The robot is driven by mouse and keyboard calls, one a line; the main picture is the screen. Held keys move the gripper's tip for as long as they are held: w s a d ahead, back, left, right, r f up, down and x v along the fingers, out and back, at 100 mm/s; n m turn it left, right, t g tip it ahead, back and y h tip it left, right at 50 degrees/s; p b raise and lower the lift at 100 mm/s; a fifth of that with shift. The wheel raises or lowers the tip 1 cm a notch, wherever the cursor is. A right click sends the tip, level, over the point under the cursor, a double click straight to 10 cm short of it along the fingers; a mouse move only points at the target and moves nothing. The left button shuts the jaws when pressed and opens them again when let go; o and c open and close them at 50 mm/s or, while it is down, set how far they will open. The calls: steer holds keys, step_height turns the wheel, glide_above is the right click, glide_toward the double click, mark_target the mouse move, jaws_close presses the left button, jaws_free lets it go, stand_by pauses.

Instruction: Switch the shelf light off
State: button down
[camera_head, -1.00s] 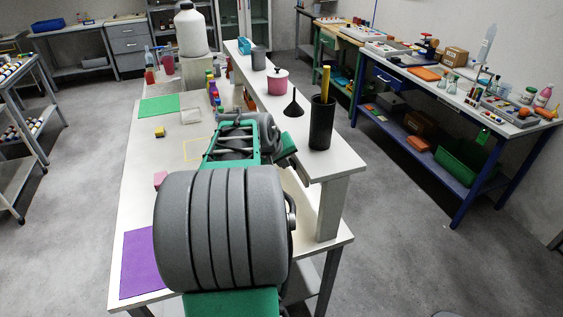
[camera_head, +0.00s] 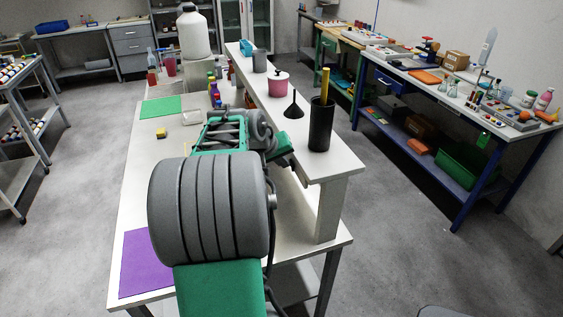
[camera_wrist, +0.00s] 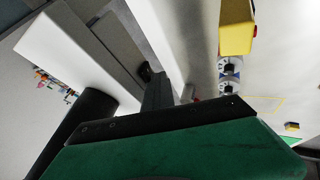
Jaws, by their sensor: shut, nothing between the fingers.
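The shelf (camera_head: 318,163) is a long white slab on posts along the right side of the workbench. It also shows in the wrist view (camera_wrist: 75,50). My gripper (camera_wrist: 158,88) is shut and empty, its dark fingers pointing toward the space beside the shelf. In the head view, its green body sits at the shelf's left edge, with the fingertips largely hidden. A small dark round part (camera_wrist: 146,72) shows by the fingertips; I cannot tell whether it is the light's switch or whether they touch. The lamp is not clearly visible, so its state is unclear.
On the shelf stand a black cup (camera_head: 321,125) with a yellow stick, a black funnel (camera_head: 294,108) and a pink pot (camera_head: 278,83). A purple mat (camera_head: 146,265) lies at the near left.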

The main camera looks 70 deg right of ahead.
steer(key=shift+w+d+r, duration=0.15)
steer(key=shift+w+d, duration=0.05)
steer(key=shift+d, duration=0.4)
steer(key=w+a+r+b, duration=0.1)
steer(key=w+a+r, duration=0.4)
steer(key=a+r, duration=0.2)
steer(key=shift+w+a+r, duration=0.15)
steer(key=shift+a+r, duration=0.25)
steer(key=shift+a, duration=0.25)
